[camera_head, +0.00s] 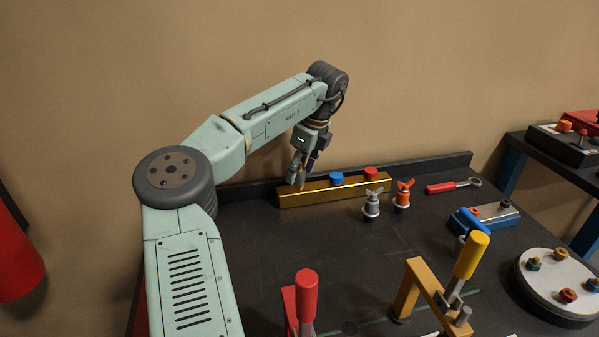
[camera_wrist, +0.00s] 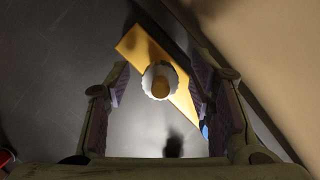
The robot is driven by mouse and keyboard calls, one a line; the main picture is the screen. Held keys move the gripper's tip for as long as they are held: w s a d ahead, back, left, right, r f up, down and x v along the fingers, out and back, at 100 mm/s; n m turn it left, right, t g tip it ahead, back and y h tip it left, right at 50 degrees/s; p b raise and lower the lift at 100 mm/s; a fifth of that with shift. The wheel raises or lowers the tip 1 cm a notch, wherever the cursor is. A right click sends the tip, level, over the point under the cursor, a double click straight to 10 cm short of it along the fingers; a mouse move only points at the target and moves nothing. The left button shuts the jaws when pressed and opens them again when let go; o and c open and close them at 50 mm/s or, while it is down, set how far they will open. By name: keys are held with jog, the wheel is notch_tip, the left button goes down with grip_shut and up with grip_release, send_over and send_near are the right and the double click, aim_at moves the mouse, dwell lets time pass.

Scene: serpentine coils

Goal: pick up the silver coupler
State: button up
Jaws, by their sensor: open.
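The silver coupler (camera_wrist: 158,70) shows in the wrist view as a pale, scalloped ring with a yellow-brown centre, over a yellow rail. It lies between the two fingers of my gripper (camera_wrist: 165,92), which are wide apart and do not appear to touch it. In the head view my gripper (camera_head: 301,176) points down at the left end of the yellow rail (camera_head: 310,199). The coupler cannot be made out there, as the gripper covers that spot.
A blue cap (camera_head: 337,177) and a red cap (camera_head: 371,173) sit along the rail. Grey-handled (camera_head: 372,204) and orange-handled (camera_head: 402,195) valve fittings stand before it. Red-handled (camera_head: 306,285) and yellow-handled (camera_head: 471,254) clamps stand nearer. The table's middle is mostly clear.

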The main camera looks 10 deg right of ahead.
grip_shut()
dwell(0.7)
